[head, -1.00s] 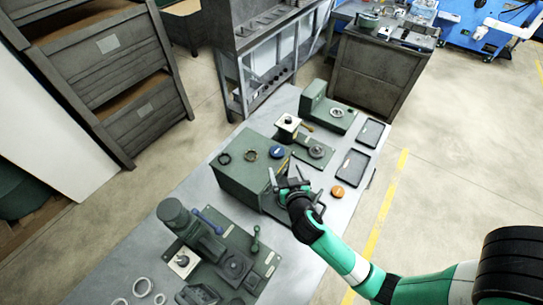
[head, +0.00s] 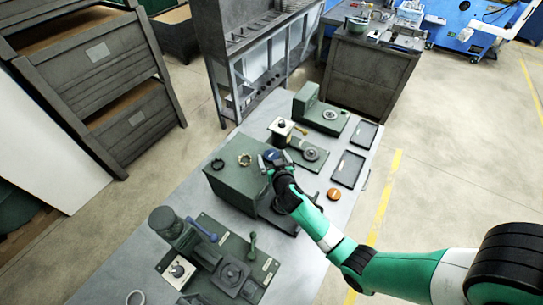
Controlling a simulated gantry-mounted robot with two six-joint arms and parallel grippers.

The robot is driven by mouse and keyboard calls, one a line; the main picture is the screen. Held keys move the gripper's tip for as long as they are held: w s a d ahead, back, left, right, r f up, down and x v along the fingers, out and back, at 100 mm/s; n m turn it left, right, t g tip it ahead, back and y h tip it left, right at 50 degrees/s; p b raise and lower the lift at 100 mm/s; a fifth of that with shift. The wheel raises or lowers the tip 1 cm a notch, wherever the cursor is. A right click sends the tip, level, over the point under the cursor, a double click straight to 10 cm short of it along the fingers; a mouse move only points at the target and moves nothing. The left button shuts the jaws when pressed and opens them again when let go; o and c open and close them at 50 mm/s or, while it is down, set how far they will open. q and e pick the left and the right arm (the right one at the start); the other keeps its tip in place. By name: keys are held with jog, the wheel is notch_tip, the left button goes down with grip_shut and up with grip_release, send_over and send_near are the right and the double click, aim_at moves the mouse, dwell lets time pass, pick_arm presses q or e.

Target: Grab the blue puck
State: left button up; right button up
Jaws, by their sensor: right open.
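The blue puck (head: 271,155) lies on top of the green box-shaped machine (head: 232,181), near its far right corner. My right gripper (head: 269,162) is at the puck, with its open fingers around or just above it. The gripper partly hides the puck, and I cannot tell whether the fingers touch it. My left gripper is not in view.
A black ring (head: 217,164) and a brass ring (head: 245,159) lie on the same machine top. An orange puck (head: 334,194) lies on the grey table near two black trays (head: 348,169). Another green machine with a blue lever (head: 202,229) stands in front.

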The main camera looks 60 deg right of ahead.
jog(key=c, duration=1.4)
jog(key=shift+r, duration=0.1)
